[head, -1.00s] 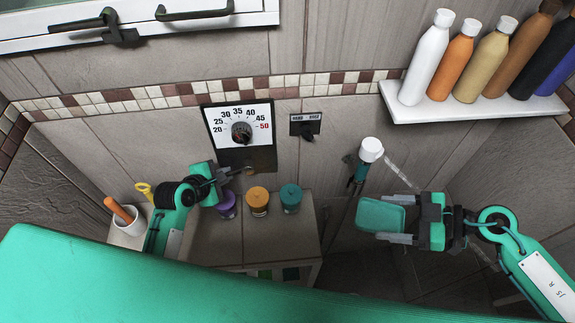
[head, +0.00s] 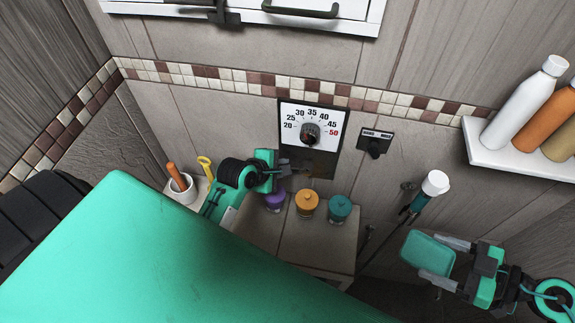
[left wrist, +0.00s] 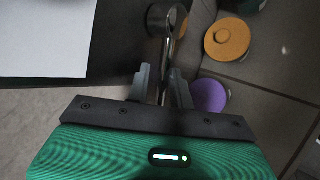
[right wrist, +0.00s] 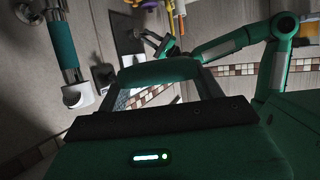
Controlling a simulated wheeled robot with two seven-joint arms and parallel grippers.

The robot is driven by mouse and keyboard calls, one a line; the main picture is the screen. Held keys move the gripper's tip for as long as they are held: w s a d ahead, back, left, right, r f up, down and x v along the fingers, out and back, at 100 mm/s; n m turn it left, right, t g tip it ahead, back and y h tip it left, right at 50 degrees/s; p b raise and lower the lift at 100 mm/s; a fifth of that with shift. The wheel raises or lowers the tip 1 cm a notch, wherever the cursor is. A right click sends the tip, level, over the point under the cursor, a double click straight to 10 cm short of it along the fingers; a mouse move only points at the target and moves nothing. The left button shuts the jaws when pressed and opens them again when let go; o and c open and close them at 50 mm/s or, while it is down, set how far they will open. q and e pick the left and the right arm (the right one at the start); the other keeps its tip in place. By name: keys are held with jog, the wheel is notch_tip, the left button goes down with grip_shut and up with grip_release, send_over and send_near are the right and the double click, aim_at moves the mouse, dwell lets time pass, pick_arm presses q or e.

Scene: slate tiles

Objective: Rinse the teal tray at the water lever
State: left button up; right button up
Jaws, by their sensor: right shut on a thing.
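The teal tray (head: 427,253) is a small shallow box below the white shower head (head: 435,183). My right gripper (head: 440,263) is shut on one edge of it and holds it in the air, tilted. Its dark edge shows between the fingers in the right wrist view (right wrist: 158,72). The metal water lever (left wrist: 165,70) hangs below the dial panel (head: 310,135). My left gripper (left wrist: 162,88) has its fingers apart on either side of the lever. I cannot tell whether they touch it. No water stream is clear now.
Purple, orange (head: 307,203) and teal (head: 340,208) lidded jars stand on a tiled ledge (head: 315,245) near my left gripper. A white cup (head: 181,190) is left of it. A bottle shelf (head: 515,160) is at upper right. A small switch (head: 375,143) is on the wall.

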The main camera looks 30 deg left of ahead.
aim_at(432, 265)
pick_arm(q)
jog(key=shift+f, duration=0.1)
pick_arm(e)
jog(key=shift+f+b, duration=0.3)
jog(key=shift+f, duration=0.05)
pick_arm(q)
jog(key=b+v, duration=0.3)
jog(key=v, duration=0.9)
jog(key=shift+r, duration=0.2)
pick_arm(e)
notch_tip(432, 265, down, 3)
jog(key=shift+f, duration=0.1)
pick_arm(q)
jog(key=shift+f, duration=0.1)
